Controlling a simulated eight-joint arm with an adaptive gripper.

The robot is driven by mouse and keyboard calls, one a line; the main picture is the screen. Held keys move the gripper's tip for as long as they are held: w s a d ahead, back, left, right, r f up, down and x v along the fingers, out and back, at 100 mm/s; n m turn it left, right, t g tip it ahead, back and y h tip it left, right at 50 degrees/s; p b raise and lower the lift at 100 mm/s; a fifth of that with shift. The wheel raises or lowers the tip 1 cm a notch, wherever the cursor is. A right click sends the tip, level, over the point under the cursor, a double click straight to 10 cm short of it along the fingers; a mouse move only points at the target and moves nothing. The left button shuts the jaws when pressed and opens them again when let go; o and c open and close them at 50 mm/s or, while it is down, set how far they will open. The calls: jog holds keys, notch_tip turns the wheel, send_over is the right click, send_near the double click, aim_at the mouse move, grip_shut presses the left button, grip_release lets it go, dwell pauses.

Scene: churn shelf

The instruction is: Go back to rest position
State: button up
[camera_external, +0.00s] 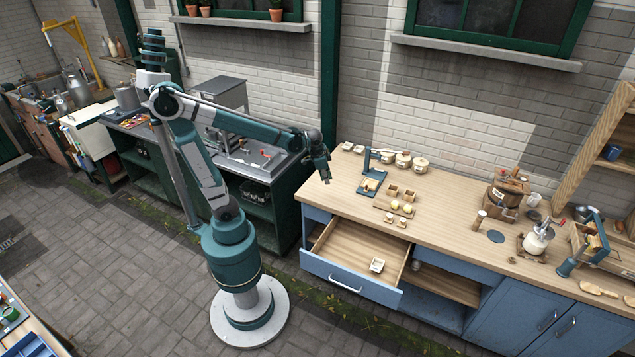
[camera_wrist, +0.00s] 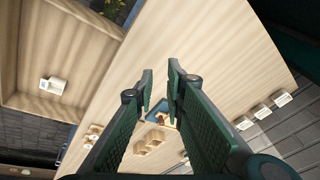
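My gripper (camera_external: 321,173) hangs over the left end of the wooden worktop (camera_external: 455,195), clear of the things on it, with my arm reaching across from the left. In the wrist view my gripper (camera_wrist: 160,72) has its two dark green fingers apart, with worktop showing in the gap and nothing held. The blue-fronted drawer (camera_external: 350,277) below the worktop is pulled out. A small white box (camera_external: 377,265) lies inside it, and the box also shows at the left of the wrist view (camera_wrist: 52,85).
On the worktop are a blue stand (camera_external: 371,182), a wooden tray (camera_external: 383,204) with small boxes, and lidded pots (camera_external: 403,159) near the wall. A wooden churn (camera_external: 505,195) stands farther right. A metal sink unit (camera_external: 262,155) is left of my gripper. The worktop's left front corner is bare.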

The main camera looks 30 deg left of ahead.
jog(key=a+r+n+t, duration=0.1)
jog(key=a+n, duration=0.4)
jog(key=a, duration=1.3)
jog(key=a+r+n+t+y, duration=0.1)
jog(key=a+n+t, duration=0.2)
jog(key=a, duration=1.4)
jog(key=n, duration=0.3)
jog(key=shift+s+a+r, duration=0.2)
jog(key=shift+s+a, duration=0.2)
